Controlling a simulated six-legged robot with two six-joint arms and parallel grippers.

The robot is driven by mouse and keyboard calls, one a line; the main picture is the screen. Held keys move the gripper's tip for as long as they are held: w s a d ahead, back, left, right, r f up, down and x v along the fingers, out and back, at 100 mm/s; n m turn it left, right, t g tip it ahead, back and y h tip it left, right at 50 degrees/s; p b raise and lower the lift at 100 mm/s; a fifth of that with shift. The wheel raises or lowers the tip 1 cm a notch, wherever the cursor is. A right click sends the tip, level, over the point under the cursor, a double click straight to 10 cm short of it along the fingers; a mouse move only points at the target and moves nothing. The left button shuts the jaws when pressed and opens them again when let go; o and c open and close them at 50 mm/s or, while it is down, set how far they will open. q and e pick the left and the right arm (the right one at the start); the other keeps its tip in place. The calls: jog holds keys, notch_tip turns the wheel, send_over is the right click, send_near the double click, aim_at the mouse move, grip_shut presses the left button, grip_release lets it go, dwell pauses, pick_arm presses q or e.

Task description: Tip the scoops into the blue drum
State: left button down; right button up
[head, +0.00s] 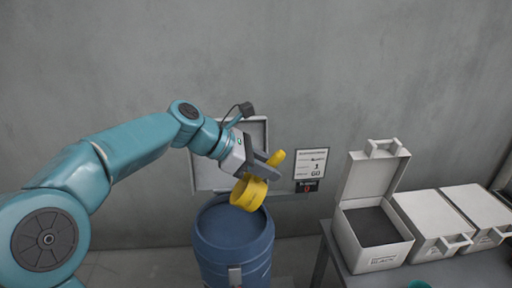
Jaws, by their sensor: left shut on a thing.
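My left gripper (262,167) is shut on a yellow scoop (248,193). Its short handle pokes out above the fingers, and its cup hangs tilted below them. The cup is over the right part of the open blue drum (233,262). The drum stands on the floor, and its dark top shows beneath the scoop. I cannot tell whether anything is in the cup. My right gripper does not show.
A grey table (347,272) at the right holds an open white case (381,252) and two closed white cases (432,222). A green round thing (420,284) shows at the bottom edge. A pale panel (203,172) and a sign (311,163) are behind the drum.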

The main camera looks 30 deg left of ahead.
pick_arm(q)
jog(key=p, duration=0.2)
jog(key=d+g+y+p, duration=0.1)
jog(key=shift+w+d+f+p, duration=0.15)
jog(key=shift+w+d+p, duration=0.05)
jog(key=shift+w+p, duration=0.15)
notch_tip(320, 180, down, 8)
jog(key=w+d+m+g+y+b, duration=0.1)
jog(key=d+g+y, duration=0.25)
jog(key=y, duration=0.45)
jog(key=shift+g, duration=0.35)
jog(key=r, duration=0.4)
jog(key=shift+w+a+r, duration=0.15)
jog(key=shift+w+a, duration=0.05)
jog(key=shift+a, duration=0.2)
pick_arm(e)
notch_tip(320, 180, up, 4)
pick_arm(q)
jog(key=shift+s+a, duration=0.1)
jog(key=shift+d, duration=0.2)
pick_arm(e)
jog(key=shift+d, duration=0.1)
